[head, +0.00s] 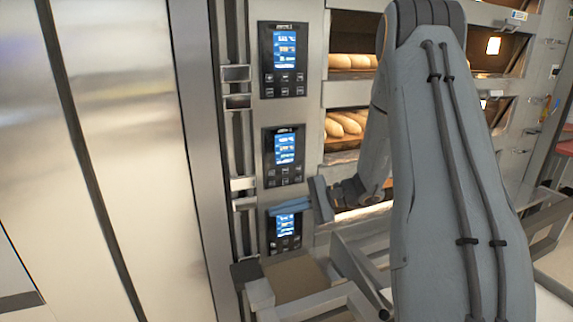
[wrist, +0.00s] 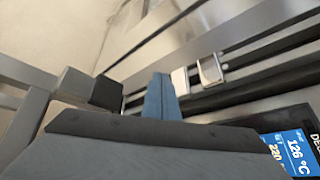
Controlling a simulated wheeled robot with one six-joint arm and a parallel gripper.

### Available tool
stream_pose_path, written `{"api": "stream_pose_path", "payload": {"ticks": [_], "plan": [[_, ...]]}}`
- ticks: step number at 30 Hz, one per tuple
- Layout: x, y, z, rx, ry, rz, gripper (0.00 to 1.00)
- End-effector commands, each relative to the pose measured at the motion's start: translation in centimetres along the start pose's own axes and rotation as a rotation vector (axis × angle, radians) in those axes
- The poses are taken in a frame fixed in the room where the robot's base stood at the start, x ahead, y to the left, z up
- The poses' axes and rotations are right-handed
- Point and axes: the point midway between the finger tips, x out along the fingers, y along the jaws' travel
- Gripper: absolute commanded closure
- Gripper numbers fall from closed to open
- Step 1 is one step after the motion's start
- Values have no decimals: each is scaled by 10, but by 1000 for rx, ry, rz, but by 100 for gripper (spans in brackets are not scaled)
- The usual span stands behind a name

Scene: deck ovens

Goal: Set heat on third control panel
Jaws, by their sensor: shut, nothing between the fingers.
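Three black control panels with blue screens are stacked on the steel oven front in the head view: the top one (head: 284,60), the middle one (head: 284,155) and the bottom one (head: 285,243), third from the top. My gripper (head: 272,211) is shut and empty, its blue fingers pointing left across the upper edge of the bottom panel and hiding part of it. I cannot tell whether they touch it. In the wrist view my shut blue fingers (wrist: 161,97) point at steel rails, and a panel screen (wrist: 291,152) reading 126 °C shows at the lower right, partly cut off.
Oven decks with bread loaves (head: 345,124) stand right of the panels, partly behind my arm. Vertical steel rails (head: 238,130) run just left of the panels. A metal frame with a shelf (head: 298,277) juts out below the bottom panel. A large steel door (head: 130,130) fills the left.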

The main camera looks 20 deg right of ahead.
Motion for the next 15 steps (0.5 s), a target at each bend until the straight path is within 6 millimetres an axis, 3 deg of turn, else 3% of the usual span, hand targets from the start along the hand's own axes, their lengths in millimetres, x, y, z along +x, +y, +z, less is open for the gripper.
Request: {"api": "stream_pose_path", "payload": {"ticks": [3, 6, 10, 15], "plan": [[-32, -35, -34, 30, 19, -197, 100], [-53, -52, -54, 36, 34, -309, 100], [-69, -64, -68, 35, 47, -388, 100], [-72, -67, -71, 34, 49, -409, 100]]}}
